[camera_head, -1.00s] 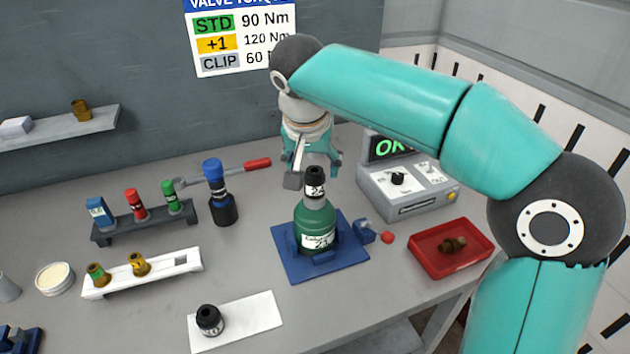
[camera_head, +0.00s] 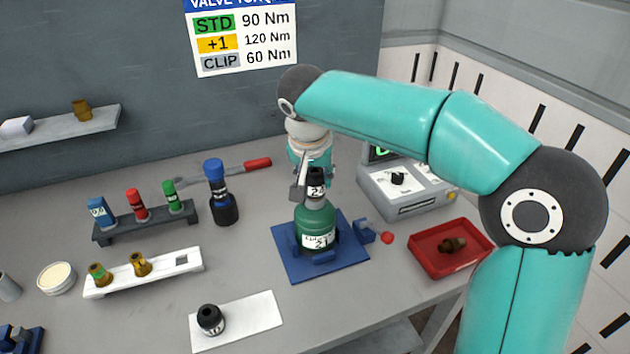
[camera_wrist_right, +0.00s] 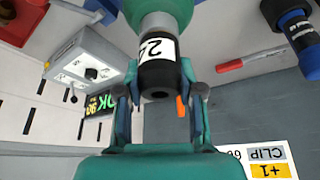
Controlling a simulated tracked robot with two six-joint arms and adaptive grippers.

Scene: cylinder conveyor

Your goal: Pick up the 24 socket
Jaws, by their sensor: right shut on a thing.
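The 24 socket (camera_head: 316,184) is a black cylinder with a white label, upright on top of the green cylinder (camera_head: 317,222). In the right wrist view the socket (camera_wrist_right: 158,72) has a label with a 2 and a partly hidden second digit. My right gripper (camera_head: 312,188) is at the socket from behind, its fingers on either side. In the wrist view the right gripper (camera_wrist_right: 158,84) is shut on the socket, which still lines up with the cylinder's neck. My left gripper is not in view.
The green cylinder stands in a blue fixture (camera_head: 290,265). A red tray (camera_head: 425,262) and a grey tester (camera_head: 410,205) are to the right. A blue-topped black tool (camera_head: 222,205) stands left. Another black socket (camera_head: 210,320) sits on a white mat (camera_head: 258,315) in front.

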